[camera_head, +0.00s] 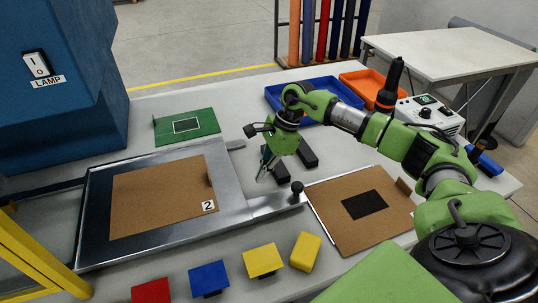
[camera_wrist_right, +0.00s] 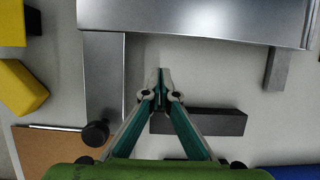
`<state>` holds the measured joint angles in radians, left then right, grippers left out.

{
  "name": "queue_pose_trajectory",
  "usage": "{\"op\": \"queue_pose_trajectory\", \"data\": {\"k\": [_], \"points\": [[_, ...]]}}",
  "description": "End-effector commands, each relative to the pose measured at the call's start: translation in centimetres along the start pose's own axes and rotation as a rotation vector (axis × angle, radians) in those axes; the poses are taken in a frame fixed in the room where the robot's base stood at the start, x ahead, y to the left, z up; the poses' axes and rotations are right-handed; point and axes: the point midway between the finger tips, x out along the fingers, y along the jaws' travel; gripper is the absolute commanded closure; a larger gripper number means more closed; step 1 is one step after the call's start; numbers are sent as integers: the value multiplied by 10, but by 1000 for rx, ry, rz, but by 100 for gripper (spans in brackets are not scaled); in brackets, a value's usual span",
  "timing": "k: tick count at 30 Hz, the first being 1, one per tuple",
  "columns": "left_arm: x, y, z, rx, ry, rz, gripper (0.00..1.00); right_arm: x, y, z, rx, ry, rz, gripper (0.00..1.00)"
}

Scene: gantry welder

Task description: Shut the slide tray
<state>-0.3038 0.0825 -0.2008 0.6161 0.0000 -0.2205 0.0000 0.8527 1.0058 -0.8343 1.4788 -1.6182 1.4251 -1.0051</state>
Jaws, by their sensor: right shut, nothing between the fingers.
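The slide tray (camera_head: 92,225) is a flat metal tray with a brown board labelled 2 on it. It lies out on the table, clear of the blue machine at the left. A metal arm (camera_head: 272,205) with a black knob (camera_head: 297,187) sticks out from its right side; the knob also shows at lower left in the right wrist view (camera_wrist_right: 95,133). My right gripper (camera_head: 262,178) points down beside the tray's right edge, behind the arm and apart from the knob. Its fingers (camera_wrist_right: 161,74) are together and empty, close to the tray edge (camera_wrist_right: 200,15). My left gripper is out of view.
Dark blocks (camera_head: 307,153) lie near my right gripper, one of them under its fingers (camera_wrist_right: 220,122). A brown board with a black square (camera_head: 330,225) lies right of the knob. Coloured blocks (camera_head: 262,260) line the front. The blue machine (camera_head: 60,90) and yellow frame (camera_head: 40,258) stand left.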

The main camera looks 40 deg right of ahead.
Motion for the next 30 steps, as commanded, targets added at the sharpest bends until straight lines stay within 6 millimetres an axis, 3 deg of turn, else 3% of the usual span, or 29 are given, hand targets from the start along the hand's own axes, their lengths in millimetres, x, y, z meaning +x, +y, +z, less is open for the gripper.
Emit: {"op": "queue_pose_trajectory", "data": {"k": [3,9,30], "points": [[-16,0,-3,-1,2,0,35,5,0,19,-5,-2,1,100],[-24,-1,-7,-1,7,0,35,15,0,35,-4,0,1,100],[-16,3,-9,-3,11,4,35,23,0,45,-5,0,-1,100]]}}
